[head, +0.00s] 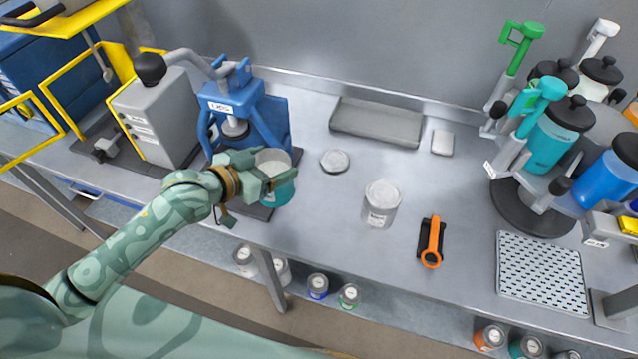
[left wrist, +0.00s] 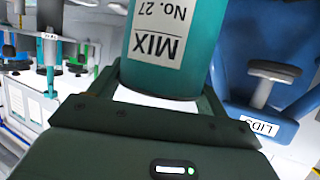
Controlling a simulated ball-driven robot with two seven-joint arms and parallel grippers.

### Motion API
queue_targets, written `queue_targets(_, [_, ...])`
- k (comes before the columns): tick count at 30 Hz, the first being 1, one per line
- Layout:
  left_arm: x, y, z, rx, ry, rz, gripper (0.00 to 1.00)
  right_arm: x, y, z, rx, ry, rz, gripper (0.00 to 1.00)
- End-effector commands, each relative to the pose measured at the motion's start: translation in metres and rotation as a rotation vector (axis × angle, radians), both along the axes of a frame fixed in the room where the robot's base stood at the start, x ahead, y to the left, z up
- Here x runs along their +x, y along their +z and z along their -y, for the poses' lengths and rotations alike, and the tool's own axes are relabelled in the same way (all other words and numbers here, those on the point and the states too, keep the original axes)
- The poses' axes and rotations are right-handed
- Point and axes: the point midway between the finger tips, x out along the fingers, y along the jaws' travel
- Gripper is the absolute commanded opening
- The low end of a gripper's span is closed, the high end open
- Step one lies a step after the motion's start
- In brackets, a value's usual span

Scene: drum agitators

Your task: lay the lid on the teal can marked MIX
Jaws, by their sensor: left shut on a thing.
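The teal can (head: 283,192) is at the front of the blue press; its MIX No. 27 label shows upside down in the left wrist view (left wrist: 160,45). My left gripper (head: 270,180) is shut around the can's side. The can's top looks grey in the head view; I cannot tell whether it is open. A small round grey lid (head: 335,161) lies flat on the bench, to the right of the can and apart from it. My right gripper is not in view.
The blue press (head: 245,107) bears a LIDS label (left wrist: 262,126). A grey can (head: 381,205), an orange-handled tool (head: 432,242), a grey tray (head: 376,122) and a perforated plate (head: 543,273) are on the bench. A carousel of coloured canisters (head: 552,140) stands right. Bench between lid and grey can is clear.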

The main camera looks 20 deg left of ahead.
Motion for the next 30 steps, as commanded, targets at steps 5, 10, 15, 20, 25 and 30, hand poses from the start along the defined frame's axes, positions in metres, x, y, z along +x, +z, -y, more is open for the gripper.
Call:
queue_targets(5, [0.032, -0.019, 0.030, -0.006, 0.002, 0.004, 0.23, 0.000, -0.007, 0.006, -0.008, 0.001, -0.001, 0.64])
queue_targets(10, [0.056, -0.046, 0.054, -0.003, 0.002, 0.001, 0.23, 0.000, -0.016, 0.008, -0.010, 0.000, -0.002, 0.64])
queue_targets(15, [0.072, -0.072, 0.069, -0.001, 0.000, 0.001, 0.23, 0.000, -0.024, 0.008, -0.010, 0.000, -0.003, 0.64])
queue_targets(20, [0.079, -0.081, 0.075, -0.001, 0.001, 0.003, 0.23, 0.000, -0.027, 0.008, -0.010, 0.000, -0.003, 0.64])
queue_targets(25, [0.083, -0.094, 0.080, -0.001, 0.000, 0.001, 0.23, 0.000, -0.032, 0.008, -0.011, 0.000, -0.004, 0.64])
queue_targets(30, [0.082, -0.118, 0.079, 0.000, 0.001, 0.000, 0.23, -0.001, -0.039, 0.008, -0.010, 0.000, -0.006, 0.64])
